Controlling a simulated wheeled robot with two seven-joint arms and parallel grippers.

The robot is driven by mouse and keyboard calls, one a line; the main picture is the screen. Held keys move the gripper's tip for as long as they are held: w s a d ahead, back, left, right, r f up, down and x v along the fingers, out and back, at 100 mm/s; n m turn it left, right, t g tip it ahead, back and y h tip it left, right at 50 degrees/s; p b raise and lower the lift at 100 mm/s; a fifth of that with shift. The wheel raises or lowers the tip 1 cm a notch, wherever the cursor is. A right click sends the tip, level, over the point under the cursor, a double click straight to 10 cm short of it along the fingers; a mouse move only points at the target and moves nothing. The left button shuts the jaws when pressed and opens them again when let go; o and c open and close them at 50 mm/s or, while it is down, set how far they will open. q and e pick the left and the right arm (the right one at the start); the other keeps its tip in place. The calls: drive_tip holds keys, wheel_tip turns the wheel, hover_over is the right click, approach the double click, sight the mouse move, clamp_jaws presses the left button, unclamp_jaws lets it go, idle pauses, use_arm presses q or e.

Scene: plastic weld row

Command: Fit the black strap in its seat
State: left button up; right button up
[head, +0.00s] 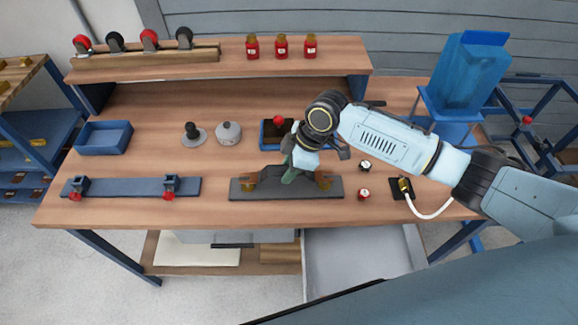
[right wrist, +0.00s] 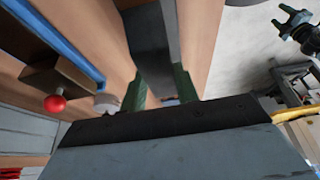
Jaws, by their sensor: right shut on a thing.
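My right gripper (head: 289,178) points down over the dark grey base plate (head: 290,194) at the front of the bench. The plate carries brown blocks (head: 325,181) at both ends. In the right wrist view, the green fingers of the gripper (right wrist: 160,92) are shut on the black strap (right wrist: 143,38), which runs away between them.
A blue rail with red-knobbed clamps (head: 130,187) lies left. A blue bin with a red-knobbed item (head: 278,121) is close behind the gripper. Bench between rail and plate is clear.

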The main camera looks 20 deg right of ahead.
idle(0.4)
drive_tip(key=shift+p, duration=0.45)
drive_tip(key=shift+p, duration=0.3)
drive_tip(key=shift+f, duration=0.15)
idle(0.5)
drive_tip(key=shift+f+b, duration=0.3)
drive_tip(key=shift+f, duration=0.35)
drive_tip(key=shift+p, duration=0.35)
drive_tip(key=shift+f, duration=0.1)
idle(0.5)
drive_tip(key=shift+f, duration=0.5)
